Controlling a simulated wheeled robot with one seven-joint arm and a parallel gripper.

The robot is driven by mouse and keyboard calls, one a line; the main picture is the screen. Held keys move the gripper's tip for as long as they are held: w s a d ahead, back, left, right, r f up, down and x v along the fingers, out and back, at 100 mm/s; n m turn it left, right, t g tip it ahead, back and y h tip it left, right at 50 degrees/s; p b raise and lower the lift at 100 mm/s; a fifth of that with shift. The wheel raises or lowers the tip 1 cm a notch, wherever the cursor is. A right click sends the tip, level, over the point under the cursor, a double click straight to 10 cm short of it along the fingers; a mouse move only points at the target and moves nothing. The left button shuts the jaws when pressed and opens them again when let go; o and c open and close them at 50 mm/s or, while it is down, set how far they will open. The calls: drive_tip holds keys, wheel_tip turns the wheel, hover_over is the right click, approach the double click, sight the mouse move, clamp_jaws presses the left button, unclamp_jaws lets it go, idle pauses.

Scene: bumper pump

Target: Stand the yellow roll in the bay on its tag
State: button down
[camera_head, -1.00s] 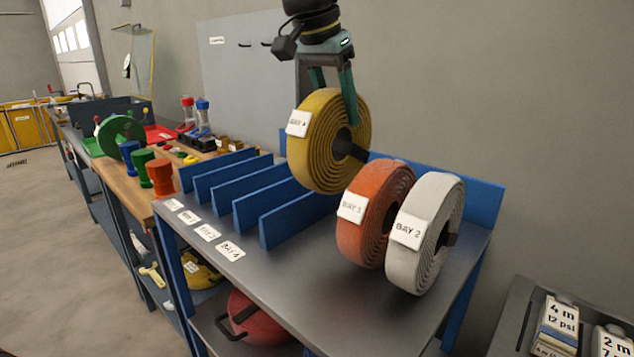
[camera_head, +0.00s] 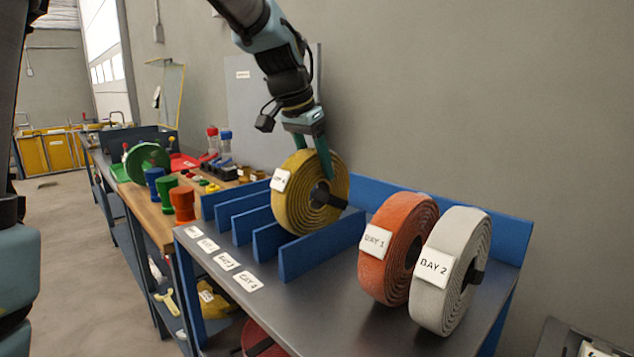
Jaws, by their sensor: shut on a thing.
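The yellow roll (camera_head: 296,210) hangs upright from my gripper (camera_head: 313,158), whose fingers are shut on its upper part. Its white tag (camera_head: 280,180) faces the front left; the writing is too small to read surely now. The roll is over the blue dividers (camera_head: 322,245) at the right end of their row, and hides part of them. I cannot tell whether it touches a divider. Bay labels lie along the bench's front edge; the nearest (camera_head: 249,281) seems to read BAY 4, the one behind it (camera_head: 223,261) BAY 3.
An orange roll (camera_head: 375,272) tagged BAY 1 and a white roll (camera_head: 428,297) tagged BAY 2 stand right of the dividers on the grey bench (camera_head: 330,315). A blue back rail (camera_head: 510,240) and the wall are behind. Coloured fittings (camera_head: 182,205) stand to the left.

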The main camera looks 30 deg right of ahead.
sight(317, 179)
drive_tip(key=shift+f, duration=1.75)
drive_tip(key=c, duration=0.7)
unclamp_jaws()
drive_tip(key=shift+f, duration=0.2)
drive_tip(key=o, duration=0.5)
drive_tip(key=shift+c, duration=0.2)
drive_tip(key=shift+r, duration=0.1)
drive_tip(key=shift+r+p, duration=0.2)
drive_tip(key=shift+p, duration=0.1)
drive_tip(key=b+v, duration=0.1)
drive_tip(key=v, duration=1.1)
drive_tip(key=shift+f+b, duration=0.1)
drive_tip(key=shift+b, duration=0.25)
